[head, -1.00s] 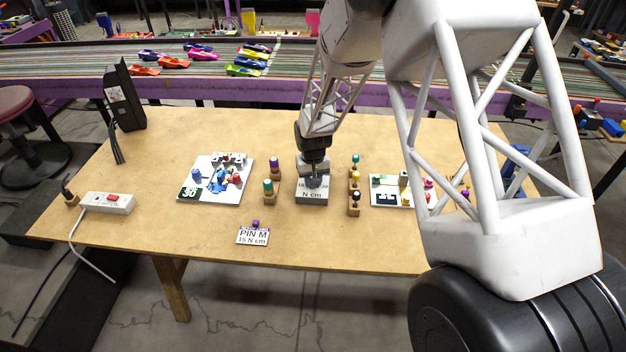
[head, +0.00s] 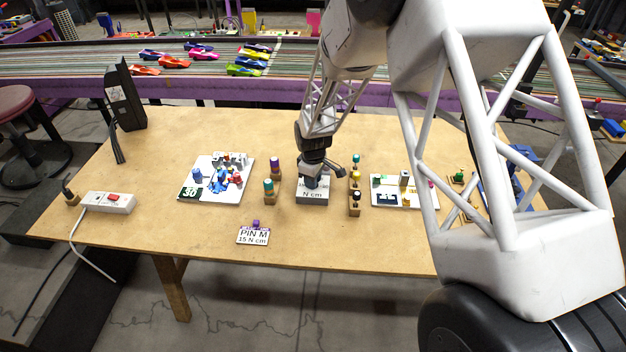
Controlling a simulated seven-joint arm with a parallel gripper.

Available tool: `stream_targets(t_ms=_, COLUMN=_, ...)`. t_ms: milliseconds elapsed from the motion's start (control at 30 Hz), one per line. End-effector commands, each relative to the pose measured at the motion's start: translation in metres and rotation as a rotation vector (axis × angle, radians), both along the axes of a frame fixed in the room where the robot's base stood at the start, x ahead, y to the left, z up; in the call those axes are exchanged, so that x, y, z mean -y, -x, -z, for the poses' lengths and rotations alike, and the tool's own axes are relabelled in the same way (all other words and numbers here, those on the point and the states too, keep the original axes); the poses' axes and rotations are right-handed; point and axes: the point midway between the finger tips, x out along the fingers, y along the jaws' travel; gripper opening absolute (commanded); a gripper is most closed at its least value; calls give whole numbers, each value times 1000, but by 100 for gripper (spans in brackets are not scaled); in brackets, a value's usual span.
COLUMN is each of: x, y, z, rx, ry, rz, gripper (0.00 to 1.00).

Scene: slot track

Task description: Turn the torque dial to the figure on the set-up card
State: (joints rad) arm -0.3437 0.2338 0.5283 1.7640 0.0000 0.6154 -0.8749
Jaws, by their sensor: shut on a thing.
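The set-up card (head: 253,236) lies near the table's front edge and reads "PIN M, 15 N cm", with a small purple piece at its top. The torque dial's grey box (head: 312,198), marked "N cm", stands mid-table. My gripper (head: 312,180) points down onto the top of this box and is shut on the dial there. The gripper hides the dial and most of its figures, so its setting cannot be read. A dark rod with a rounded end sticks out to the right from my gripper.
A white board (head: 189,193) marked "30" with coloured parts is left of the box. Pegs with coloured tops (head: 268,187) stand beside the box on both sides. Another white board (head: 408,200) lies to the right. A power strip (head: 108,202) is at the left. The table's front middle is mostly clear.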

Motion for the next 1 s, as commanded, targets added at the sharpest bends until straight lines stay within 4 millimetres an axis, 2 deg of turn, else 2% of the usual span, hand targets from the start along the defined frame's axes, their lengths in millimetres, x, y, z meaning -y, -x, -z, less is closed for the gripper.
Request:
stream_targets(t_ms=300, x=0, y=0, z=-1, rx=0, ry=0, rz=-99, gripper=3)
stream_targets(t_ms=700, x=0, y=0, z=-1, rx=1, ry=0, rz=-107, gripper=3)
stream_targets(t_ms=733, x=0, y=0, z=-1, rx=1, ry=0, rz=-107, gripper=30)
stream_targets(t_ms=867, x=0, y=0, z=0, rx=0, ry=0, rz=-106, gripper=50)
stream_targets(t_ms=900, x=0, y=0, z=0, rx=0, ry=0, rz=-106, gripper=52)
stream_targets(t_ms=1000, x=0, y=0, z=0, rx=0, ry=0, rz=-106, gripper=52)
